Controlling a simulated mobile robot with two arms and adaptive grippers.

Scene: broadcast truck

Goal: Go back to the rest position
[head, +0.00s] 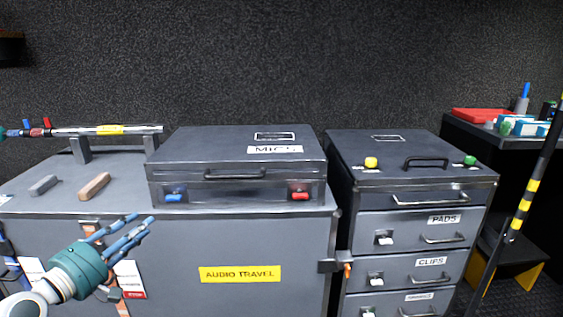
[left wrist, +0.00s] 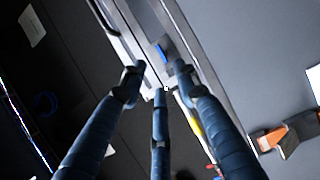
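My left gripper (head: 138,228) has a teal wrist and blue fingers. In the head view it is at the lower left, in front of the grey AUDIO TRAVEL trunk (head: 245,240). In the left wrist view its fingers (left wrist: 157,82) are spread apart with nothing between them, so it is open and empty. My right gripper is in neither view. The dark MICS case (head: 237,157) stands shut on the trunk, with a blue latch (head: 174,197) and a red latch (head: 299,195). A blue latch also shows beyond the fingers in the left wrist view (left wrist: 162,52).
A boom pole (head: 110,130) lies on supports at the back left. A grey block (head: 43,185) and a brown block (head: 94,186) lie on the trunk's left. A drawer cabinet (head: 415,220) stands right of it. A striped pole (head: 520,210) leans at the right.

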